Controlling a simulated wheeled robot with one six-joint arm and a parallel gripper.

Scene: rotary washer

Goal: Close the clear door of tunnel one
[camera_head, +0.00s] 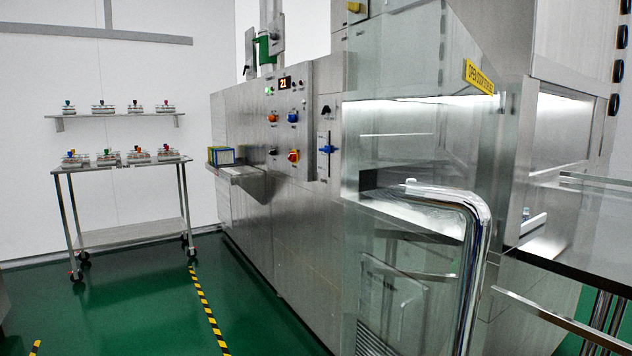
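A large clear door pane (405,65) fills the middle right of the view, in front of the steel washer. The lit tunnel opening shows through it. A yellow label (479,76), with wording that seems to begin "OPEN DOOR", is near its upper right. A thick bent chrome tube (477,235), which looks like the door's handle, stands close to me in front of the pane. The pane seems to stand swung out towards me, but its exact angle is hard to tell. My gripper is not in view.
The steel washer (245,130) has a control panel (285,115) and a small shelf (243,171) with trays. A wheeled cart (125,232) and wall shelf (125,113) hold bottle racks. A steel table (590,250) with rails is at right. Green floor is clear at left.

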